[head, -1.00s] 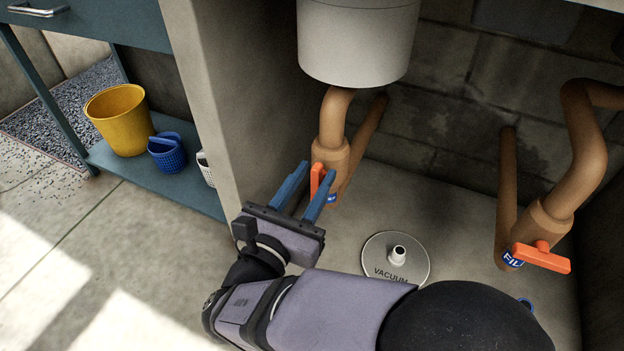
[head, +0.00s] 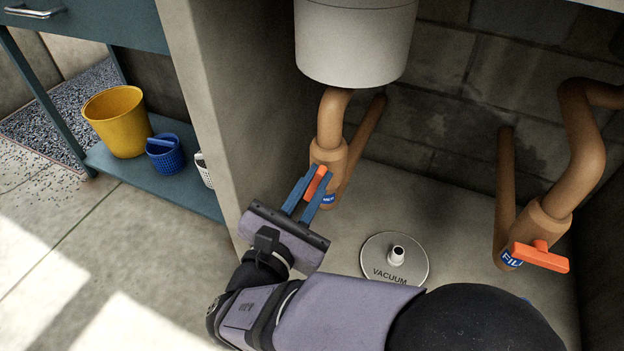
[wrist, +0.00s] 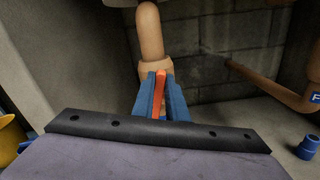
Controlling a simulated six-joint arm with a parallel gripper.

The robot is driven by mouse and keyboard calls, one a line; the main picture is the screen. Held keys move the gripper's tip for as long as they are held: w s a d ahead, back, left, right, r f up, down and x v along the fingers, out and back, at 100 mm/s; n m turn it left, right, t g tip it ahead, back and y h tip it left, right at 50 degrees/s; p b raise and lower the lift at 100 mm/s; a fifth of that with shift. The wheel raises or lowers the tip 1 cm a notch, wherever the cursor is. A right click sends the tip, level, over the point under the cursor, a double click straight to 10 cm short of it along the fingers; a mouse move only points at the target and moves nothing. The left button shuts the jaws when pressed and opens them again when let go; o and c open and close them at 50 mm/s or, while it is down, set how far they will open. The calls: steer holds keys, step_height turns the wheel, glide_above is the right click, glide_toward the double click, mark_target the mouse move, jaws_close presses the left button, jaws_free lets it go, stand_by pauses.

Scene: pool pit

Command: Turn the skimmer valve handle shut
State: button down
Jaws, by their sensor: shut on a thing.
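The skimmer valve handle is an orange lever (head: 316,184) on the left tan pipe's valve body (head: 328,156), below the grey-white canister. A blue label, partly hidden by a finger and too small to read surely, sits beside it. My gripper (head: 310,190) has its blue fingers shut on the orange handle, one on each side. In the wrist view the handle (wrist: 160,85) stands between the two fingers, with the tan pipe behind it. In the head view the handle is tilted, leaning up to the right.
The grey-white canister (head: 355,45) hangs just above the valve. A round VACUUM plate (head: 394,260) lies on the pit floor. A second orange handle (head: 541,257) with a FILL label is at right. The pit's left wall (head: 235,110) is close to my gripper.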

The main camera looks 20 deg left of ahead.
steer(key=m, duration=0.2)
steer(key=d+m+b, duration=0.1)
steer(key=shift+f+m, duration=0.4)
steer(key=m+b, duration=0.2)
steer(key=m, duration=0.1)
steer(key=shift+d+f+m+b, duration=0.25)
steer(key=shift+f+m+b, duration=0.05)
steer(key=shift+f+b, duration=0.1)
steer(key=m+b, duration=0.2)
steer(key=f+m+b, duration=0.1)
steer(key=m+b, duration=0.4)
steer(key=shift+d+f, duration=0.25)
steer(key=c, duration=1.8)
jaws_free()
steer(key=shift+r, duration=0.1)
steer(key=shift+o, duration=0.2)
